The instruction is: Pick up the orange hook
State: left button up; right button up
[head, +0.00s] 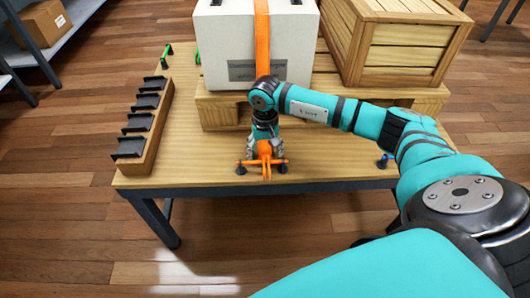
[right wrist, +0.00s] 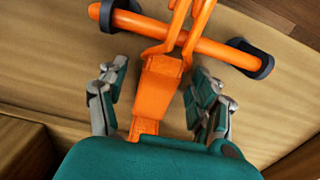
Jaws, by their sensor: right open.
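The orange hook (head: 264,160) lies near the front edge of the wooden table, with a crossbar that has dark end caps. In the right wrist view the orange hook (right wrist: 160,84) shows up close, its narrow body running between my fingers. My right gripper (right wrist: 158,92) is open, with one finger on each side of the hook's body and visible gaps between. In the head view my right gripper (head: 264,147) points down over the hook and hides part of it. My left gripper is not in view.
A white box (head: 222,40) with an orange strap (head: 262,40) over it stands on a wooden pallet (head: 215,108) behind my gripper. A wooden crate (head: 410,50) stands right. A rack (head: 155,135) with black holders is left. Green (head: 168,50) and blue (head: 383,161) pieces lie on the table.

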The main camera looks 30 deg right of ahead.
aim_at(265, 152)
jog(key=c, duration=1.3)
jog(key=shift+c, duration=0.2)
jog(key=shift+r, duration=0.15)
jog(key=shift+r, duration=0.35)
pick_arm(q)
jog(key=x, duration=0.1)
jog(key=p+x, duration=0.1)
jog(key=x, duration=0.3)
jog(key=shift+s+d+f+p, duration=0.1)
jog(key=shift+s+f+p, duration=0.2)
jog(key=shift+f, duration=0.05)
pick_arm(e)
notch_tip(265, 152, up, 9)
